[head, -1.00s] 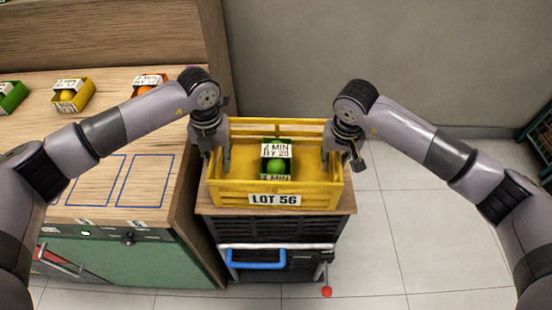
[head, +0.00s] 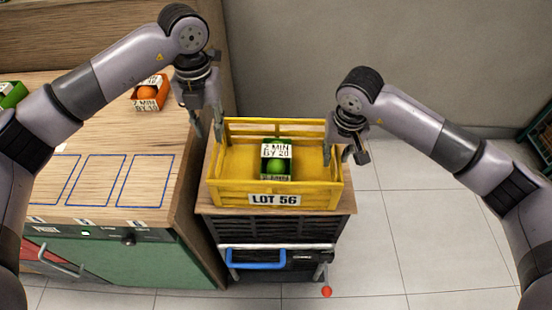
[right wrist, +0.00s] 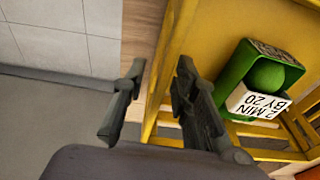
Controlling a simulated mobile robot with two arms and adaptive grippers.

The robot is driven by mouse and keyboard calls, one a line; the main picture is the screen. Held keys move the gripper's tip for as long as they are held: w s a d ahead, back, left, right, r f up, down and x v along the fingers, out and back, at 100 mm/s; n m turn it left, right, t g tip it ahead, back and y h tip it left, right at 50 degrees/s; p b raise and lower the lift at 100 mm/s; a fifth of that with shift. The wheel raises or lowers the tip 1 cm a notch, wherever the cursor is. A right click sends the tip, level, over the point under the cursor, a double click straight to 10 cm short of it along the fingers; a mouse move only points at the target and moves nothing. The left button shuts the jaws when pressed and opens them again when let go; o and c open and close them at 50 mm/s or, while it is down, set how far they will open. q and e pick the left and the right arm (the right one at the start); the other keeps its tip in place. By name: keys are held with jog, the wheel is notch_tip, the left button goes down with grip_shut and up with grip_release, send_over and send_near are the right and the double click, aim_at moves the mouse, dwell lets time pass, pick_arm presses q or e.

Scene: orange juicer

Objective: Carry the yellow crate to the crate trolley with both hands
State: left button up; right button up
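The yellow crate (head: 228,195), labelled LOT 56, sits level on the wooden top of a black cabinet-like unit (head: 290,232). Inside it stands a small green box (head: 277,160) holding a green fruit. My left gripper (head: 209,131) is open and empty, above and beside the crate's left wall. My right gripper (head: 346,157) is at the right wall, with one finger inside and one outside. In the right wrist view its fingers (right wrist: 155,100) are apart, with the crate's yellow edge (right wrist: 163,75) between them. I cannot tell whether they touch it. No separate trolley is identifiable.
The wooden counter (head: 60,140) with blue outlined squares stands left of the crate. An orange box (head: 150,92) and a green box (head: 12,94) are on it. A blue handle (head: 257,262) and red knob (head: 327,292) project in front. The right floor (head: 410,230) is clear.

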jog(key=r, duration=0.3)
jog(key=s+r, duration=0.1)
jog(key=r, duration=0.5)
jog(key=shift+s, duration=0.2)
jog(key=shift+f, duration=0.1)
